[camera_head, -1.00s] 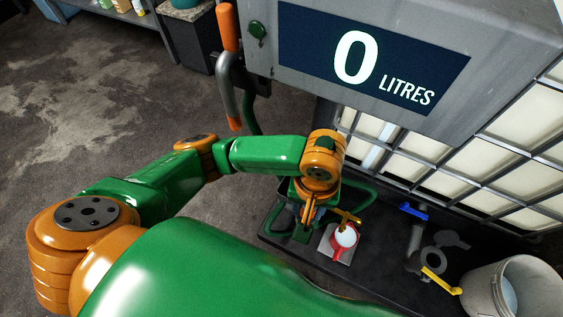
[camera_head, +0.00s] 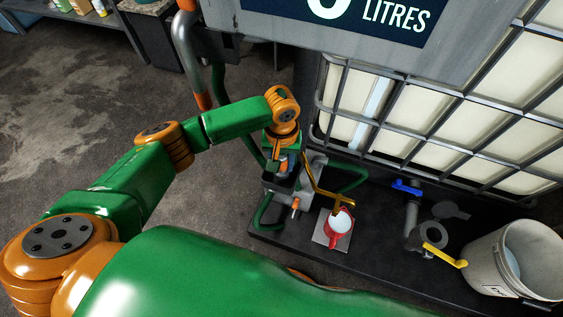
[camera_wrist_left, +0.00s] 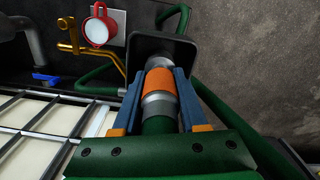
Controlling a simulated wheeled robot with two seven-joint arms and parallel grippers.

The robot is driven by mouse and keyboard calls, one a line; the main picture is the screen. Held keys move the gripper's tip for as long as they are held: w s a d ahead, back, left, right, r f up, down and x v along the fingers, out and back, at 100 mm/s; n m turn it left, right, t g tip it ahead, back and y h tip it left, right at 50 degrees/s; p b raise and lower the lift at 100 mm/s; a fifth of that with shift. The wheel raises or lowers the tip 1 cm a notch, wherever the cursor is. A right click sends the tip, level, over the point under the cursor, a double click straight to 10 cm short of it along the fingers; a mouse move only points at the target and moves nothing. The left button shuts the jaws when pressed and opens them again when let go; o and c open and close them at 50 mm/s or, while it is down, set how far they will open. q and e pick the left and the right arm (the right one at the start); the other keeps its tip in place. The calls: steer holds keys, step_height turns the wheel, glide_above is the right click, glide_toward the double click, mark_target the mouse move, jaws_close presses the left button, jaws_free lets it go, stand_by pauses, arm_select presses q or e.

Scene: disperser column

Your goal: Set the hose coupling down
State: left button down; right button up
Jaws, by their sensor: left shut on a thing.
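The hose coupling (camera_wrist_left: 158,85), a grey metal fitting with an orange band and a green hose end, is between the blue fingers of my left gripper (camera_wrist_left: 158,90), which is shut on it. In the wrist view its front end points into a dark open-topped holder (camera_wrist_left: 178,48); I cannot tell whether it touches the holder. In the head view my left gripper (camera_head: 284,164) is just above this dark holder (camera_head: 278,184), and the coupling is mostly hidden. My right gripper is not in view.
A red jug (camera_head: 338,234) stands on a pale plate right of the holder, under a brass pipe (camera_head: 318,190). A caged white tank (camera_head: 430,110), a yellow-handled valve (camera_head: 445,256) and a grey bucket (camera_head: 475,262) are to the right. A display box hangs above.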

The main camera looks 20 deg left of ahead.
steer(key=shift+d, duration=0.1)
arm_select(q)
steer(key=shift+c, duration=2.2)
jaws_free()
step_height(320, 180, up, 7)
steer(key=shift+f+p, duration=0.1)
steer(key=shift+p, duration=1.1)
steer(key=shift+r, duration=0.45)
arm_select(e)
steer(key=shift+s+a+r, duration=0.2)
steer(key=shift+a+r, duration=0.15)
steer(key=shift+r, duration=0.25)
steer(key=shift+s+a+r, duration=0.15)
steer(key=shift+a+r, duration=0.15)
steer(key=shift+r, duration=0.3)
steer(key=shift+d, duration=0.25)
